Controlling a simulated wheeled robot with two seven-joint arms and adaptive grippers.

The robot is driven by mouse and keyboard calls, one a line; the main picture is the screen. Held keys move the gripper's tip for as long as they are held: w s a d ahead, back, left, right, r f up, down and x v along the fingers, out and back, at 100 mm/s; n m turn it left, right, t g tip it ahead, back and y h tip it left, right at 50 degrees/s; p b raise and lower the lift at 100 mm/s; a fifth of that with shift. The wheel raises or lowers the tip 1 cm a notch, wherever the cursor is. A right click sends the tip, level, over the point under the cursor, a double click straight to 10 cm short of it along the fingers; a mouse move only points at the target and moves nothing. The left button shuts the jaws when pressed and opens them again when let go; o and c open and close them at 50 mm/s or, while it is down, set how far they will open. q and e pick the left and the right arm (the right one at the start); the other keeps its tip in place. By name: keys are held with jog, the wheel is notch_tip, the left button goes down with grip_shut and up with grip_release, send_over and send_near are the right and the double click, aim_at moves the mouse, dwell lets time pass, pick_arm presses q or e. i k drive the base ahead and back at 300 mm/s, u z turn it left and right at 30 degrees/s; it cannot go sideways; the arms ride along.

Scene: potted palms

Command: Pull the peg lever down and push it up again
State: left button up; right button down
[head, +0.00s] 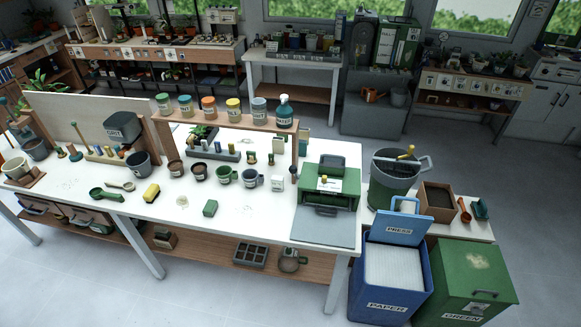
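No part is plainly the peg lever at this size. On the white-topped table (262,219), a thin tilted wooden stick (81,134) rises at the left behind a board with several short coloured pegs (105,153). A small dark upright piece (293,172) is at the right post of the wooden shelf, and I cannot tell if it moves. A green box (341,187) with a small yellow-topped piece (324,180) stands at the table's right end. Neither of my grippers is in view.
Several labelled jars and a teal bottle (285,111) stand on the wooden shelf (225,119). A blue paper bin (390,285) and green bin (465,283) stand right. Grey floor shows in front.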

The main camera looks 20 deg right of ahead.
aim_at(292, 169)
jog(key=u, duration=0.05)
jog(key=k, duration=0.55)
jog(key=z, duration=0.6)
jog(key=i, duration=0.7)
jog(key=z, duration=0.25)
